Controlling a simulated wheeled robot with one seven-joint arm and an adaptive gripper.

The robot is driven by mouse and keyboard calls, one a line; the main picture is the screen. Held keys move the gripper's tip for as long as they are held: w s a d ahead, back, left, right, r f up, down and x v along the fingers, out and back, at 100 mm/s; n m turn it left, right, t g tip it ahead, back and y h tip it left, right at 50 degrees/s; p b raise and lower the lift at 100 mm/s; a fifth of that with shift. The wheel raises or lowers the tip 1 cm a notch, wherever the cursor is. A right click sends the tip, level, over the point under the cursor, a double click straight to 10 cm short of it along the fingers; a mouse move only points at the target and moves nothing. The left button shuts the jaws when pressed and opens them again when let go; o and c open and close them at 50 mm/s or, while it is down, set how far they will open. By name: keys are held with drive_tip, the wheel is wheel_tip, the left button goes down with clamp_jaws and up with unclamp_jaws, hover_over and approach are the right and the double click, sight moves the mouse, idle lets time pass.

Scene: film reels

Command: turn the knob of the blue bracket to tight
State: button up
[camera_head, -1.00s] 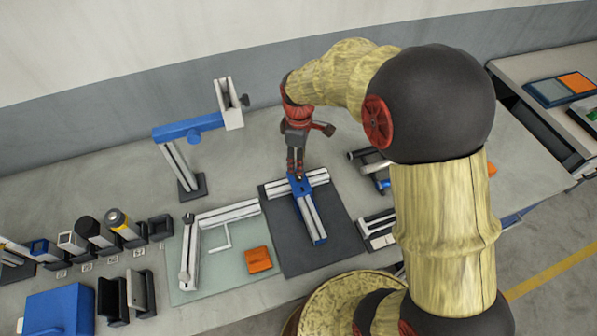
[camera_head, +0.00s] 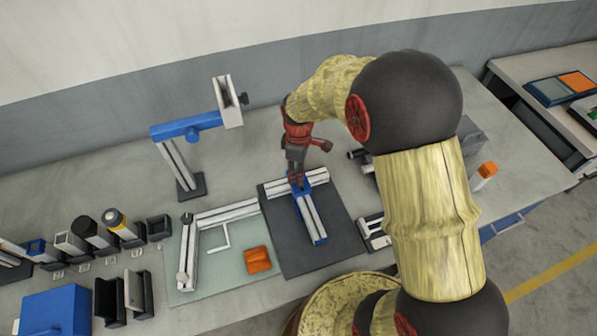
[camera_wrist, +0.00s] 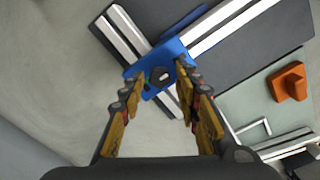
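The blue bracket (camera_head: 309,188) joins two pale rails in a T on a dark mat (camera_head: 327,261). In the wrist view, the blue bracket (camera_wrist: 150,77) lies just beyond my fingertips. My gripper (camera_wrist: 157,79) is open, with one finger to each side of the knob in the picture. I cannot tell whether the fingers touch the bracket. In the head view, my gripper (camera_head: 297,183) points down at the bracket, and its fingers hide the knob.
A stand with a blue arm (camera_head: 187,127) rises behind left. A glass plate (camera_head: 238,276) with a rail frame and an orange block (camera_head: 258,260) lies left of the mat. Several holders and a blue box (camera_head: 60,310) stand farther left. Small fixtures lie right of the mat.

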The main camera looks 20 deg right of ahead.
clamp_jaws()
